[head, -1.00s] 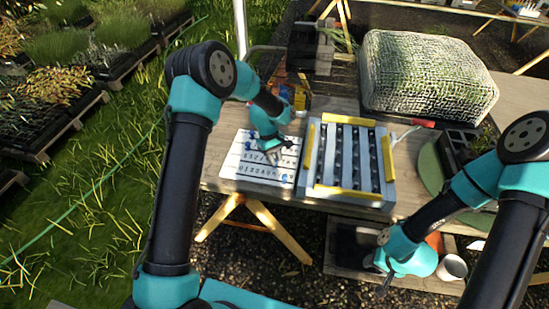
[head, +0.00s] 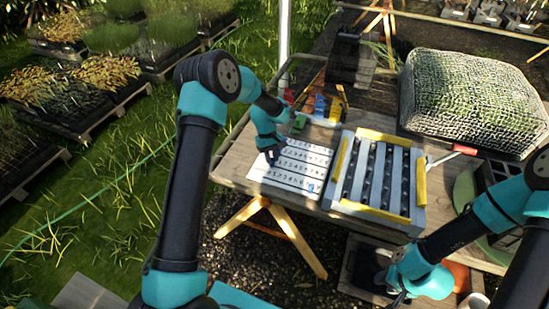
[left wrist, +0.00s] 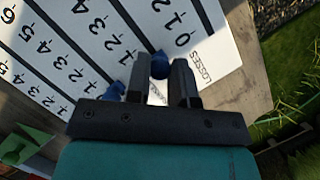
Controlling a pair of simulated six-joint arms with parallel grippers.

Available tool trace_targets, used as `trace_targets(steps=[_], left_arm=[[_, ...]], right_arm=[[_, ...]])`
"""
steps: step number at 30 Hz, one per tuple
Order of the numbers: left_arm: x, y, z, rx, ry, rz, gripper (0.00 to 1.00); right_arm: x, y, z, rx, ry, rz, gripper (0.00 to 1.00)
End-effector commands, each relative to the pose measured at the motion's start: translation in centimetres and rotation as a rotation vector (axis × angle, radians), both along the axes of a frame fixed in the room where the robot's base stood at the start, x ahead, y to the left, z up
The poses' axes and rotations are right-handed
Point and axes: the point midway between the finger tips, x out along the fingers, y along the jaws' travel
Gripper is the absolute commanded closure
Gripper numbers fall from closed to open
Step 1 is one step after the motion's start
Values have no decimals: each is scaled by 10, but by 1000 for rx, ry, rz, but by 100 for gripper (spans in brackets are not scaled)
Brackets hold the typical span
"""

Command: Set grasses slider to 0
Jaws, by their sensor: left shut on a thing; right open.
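The white slider board (head: 268,178) lies on the table with rows of printed numbers; it also fills much of the left wrist view (left wrist: 215,35). My left gripper (head: 271,160) is down at the board's left part. In the left wrist view its fingers (left wrist: 160,75) are shut on a blue slider knob (left wrist: 159,65), near the low-number end of a row. A second blue knob (left wrist: 115,90) is beside the left finger. One label reads "LOSSES"; the held knob's label is largely hidden. My right gripper (head: 398,298) is open and empty, low at the right.
A grey rack with yellow edges (head: 420,178) stands right of the board. A mesh-covered block (head: 470,100) and a red-handled tool (head: 450,154) are farther right. Colored items (head: 320,107) sit behind the board. A green object (left wrist: 22,148) shows in the left wrist view.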

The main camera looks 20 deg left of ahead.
Motion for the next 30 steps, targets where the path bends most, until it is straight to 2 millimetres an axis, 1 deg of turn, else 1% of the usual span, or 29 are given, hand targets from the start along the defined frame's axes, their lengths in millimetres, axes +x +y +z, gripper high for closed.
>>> trace_targets(steps=[1, 6, 9, 16, 20, 23, 26, 30], left_arm=[[1, 3, 1, 3, -4, 2, 76], [1, 3, 0, 3, -3, 2, 60], [1, 2, 0, 2, -2, 2, 52], [1, 2, 1, 2, -2, 1, 52], [2, 3, 6, 2, -2, 1, 52], [5, 6, 15, 2, -5, 2, 52], [9, 10, 28, 3, -5, 2, 52], [16, 17, 52, 2, -5, 2, 52]], right_arm=[[0, 0, 0, 0, 0, 0, 57], [0, 0, 0, 0, 0, 0, 57], [0, 0, 0, 0, 0, 0, 57], [0, 0, 0, 0, 0, 0, 57], [0, 0, 0, 0, 0, 0, 57], [0, 0, 0, 0, 0, 0, 57], [0, 0, 0, 0, 0, 0, 57], [0, 0, 0, 0, 0, 0, 57]])
